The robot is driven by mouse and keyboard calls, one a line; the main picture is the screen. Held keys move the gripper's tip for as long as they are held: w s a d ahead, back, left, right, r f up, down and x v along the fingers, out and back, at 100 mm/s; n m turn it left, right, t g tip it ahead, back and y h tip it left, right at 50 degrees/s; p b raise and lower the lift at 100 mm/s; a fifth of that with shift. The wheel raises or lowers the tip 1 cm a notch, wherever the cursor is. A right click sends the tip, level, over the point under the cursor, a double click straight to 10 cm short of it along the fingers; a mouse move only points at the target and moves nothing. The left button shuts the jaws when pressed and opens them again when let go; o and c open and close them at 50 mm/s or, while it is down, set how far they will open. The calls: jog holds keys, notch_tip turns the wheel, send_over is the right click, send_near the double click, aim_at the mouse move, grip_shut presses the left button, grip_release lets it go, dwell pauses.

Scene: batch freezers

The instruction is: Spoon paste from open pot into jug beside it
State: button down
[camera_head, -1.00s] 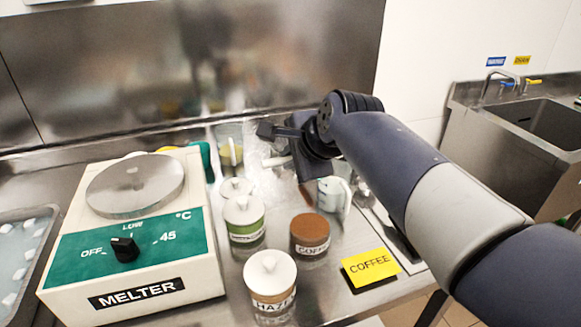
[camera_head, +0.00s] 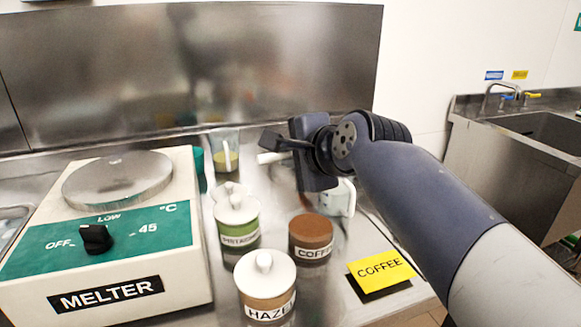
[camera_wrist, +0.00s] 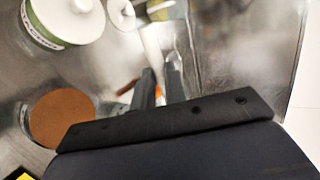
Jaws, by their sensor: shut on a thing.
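The open coffee pot (camera_head: 311,232) shows a brown paste surface; its paste also shows in the wrist view (camera_wrist: 62,118). The jug (camera_head: 342,198) stands just behind and right of it, partly hidden by my arm. My gripper (camera_head: 272,143) is above the counter, behind and left of the jug. It is shut on a pale stick-like handle, seemingly the spoon (camera_wrist: 152,42), which also shows in the head view (camera_head: 270,157). The spoon's bowl is hidden behind my gripper and wrist. Small orange-brown patches show by the fingers in the wrist view, but I cannot tell what they are.
Lidded pots, one marked HAZEL (camera_head: 265,285) and a green one (camera_head: 238,222), stand left of the coffee pot. A melter (camera_head: 110,240) fills the left. A clear beaker (camera_head: 225,150) stands behind. A yellow COFFEE card (camera_head: 381,269) lies at right front.

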jog(key=shift+s+f+t+y+b, duration=0.15)
jog(key=shift+f+t+y+b, duration=0.7)
jog(key=shift+b, duration=2.9)
jog(key=shift+d+r+t+b, duration=0.1)
jog(key=shift+r+t+b, duration=0.2)
jog(key=shift+t+b, duration=0.55)
jog(key=shift+r+p, duration=0.25)
jog(key=shift+p, duration=0.55)
jog(key=shift+g+p, duration=0.3)
jog(key=shift+p, duration=0.55)
jog(key=p, duration=0.3)
jog(key=shift+r+g+h, duration=0.25)
jog(key=shift+g+h, duration=0.1)
jog(key=shift+g, duration=0.05)
jog(key=g+h+p, duration=0.1)
jog(key=p, duration=0.5)
jog(key=r+g+p, duration=0.1)
jog(key=g+p, duration=0.1)
jog(key=p, duration=0.4)
jog(key=shift+w+r+h, duration=0.1)
jog(key=shift+w+h, duration=0.1)
jog(key=shift+h, duration=0.2)
jog(key=g+p, duration=0.1)
jog(key=p, duration=0.2)
jog(key=shift+w+a+r, duration=0.1)
jog(key=shift+w+a, duration=0.05)
jog(key=shift+a, duration=0.05)
